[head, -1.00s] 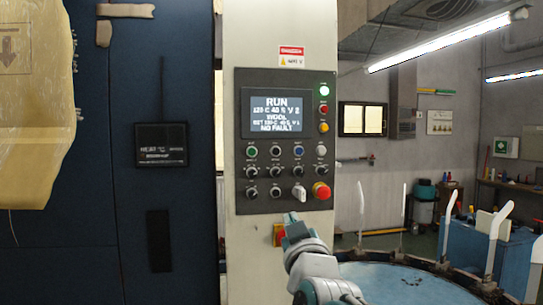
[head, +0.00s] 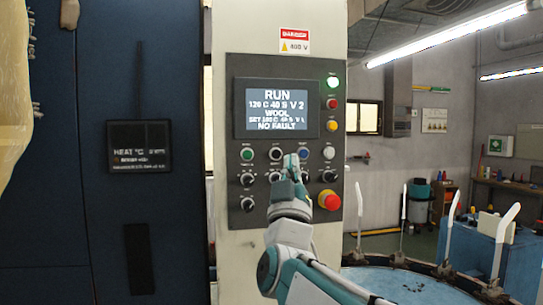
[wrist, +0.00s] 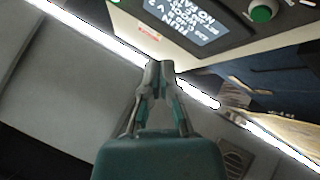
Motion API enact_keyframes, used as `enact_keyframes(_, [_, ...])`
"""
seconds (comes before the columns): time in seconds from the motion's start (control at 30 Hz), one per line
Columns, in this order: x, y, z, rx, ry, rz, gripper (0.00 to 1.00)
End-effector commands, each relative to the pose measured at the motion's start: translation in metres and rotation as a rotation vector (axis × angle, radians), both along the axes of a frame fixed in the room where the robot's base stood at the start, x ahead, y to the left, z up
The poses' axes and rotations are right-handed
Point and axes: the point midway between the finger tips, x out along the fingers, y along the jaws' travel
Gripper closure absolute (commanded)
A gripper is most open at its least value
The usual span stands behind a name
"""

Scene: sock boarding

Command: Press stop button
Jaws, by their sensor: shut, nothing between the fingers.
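The control panel (head: 243,128) carries rows of buttons and knobs under a screen (head: 276,108) reading RUN, WOOL and NO FAULT. Its top button row has a green button (head: 247,154), a dark button (head: 274,154), a blue button (head: 303,153) and a white button (head: 328,153). A large red mushroom button (head: 329,200) is at lower right. Button labels are too small to read. My gripper (head: 291,162) is shut and empty, between the dark and blue buttons in the picture; contact cannot be told. In the wrist view, the shut fingertips (wrist: 160,70) appear apart from the screen (wrist: 192,22).
A dark blue cabinet (head: 150,220) stands left. A round blue table with upright white arms (head: 446,232) is at lower right.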

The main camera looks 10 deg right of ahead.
Motion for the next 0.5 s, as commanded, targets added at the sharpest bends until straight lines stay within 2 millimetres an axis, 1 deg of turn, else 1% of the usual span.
enact_keyframes(0.17, [0.013, 0.000, -0.001, 0.000, 0.002, 0.000, 1.00])
enact_keyframes(0.5, [0.056, 0.000, -0.001, 0.001, 0.002, 0.002, 1.00])
